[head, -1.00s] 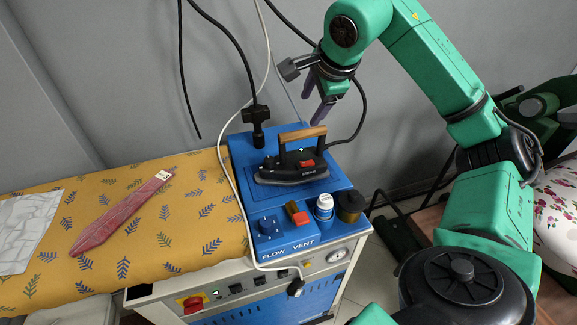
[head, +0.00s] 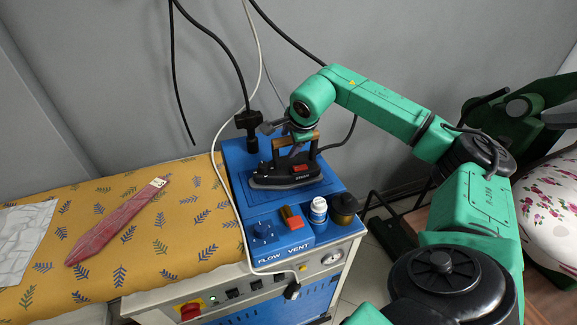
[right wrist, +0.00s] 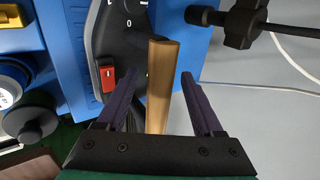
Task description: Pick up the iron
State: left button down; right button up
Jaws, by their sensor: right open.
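The iron (head: 284,172) is black with a red switch and a brown wooden handle (head: 297,138). It rests on the blue top of the ironing station (head: 335,182). My right gripper (head: 297,148) is at the handle from above. In the right wrist view my right gripper (right wrist: 160,98) is open, with its two dark fingers on either side of the wooden handle (right wrist: 162,75). Gaps show between the handle and both fingers. The iron's black body and red switch (right wrist: 107,78) lie to the left of the handle there. My left gripper is out of view.

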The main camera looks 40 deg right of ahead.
jog(key=shift+s, duration=0.1)
grip_shut()
dwell(1.2)
jog(key=shift+w+r, duration=0.2)
jog(key=shift+r, duration=0.15)
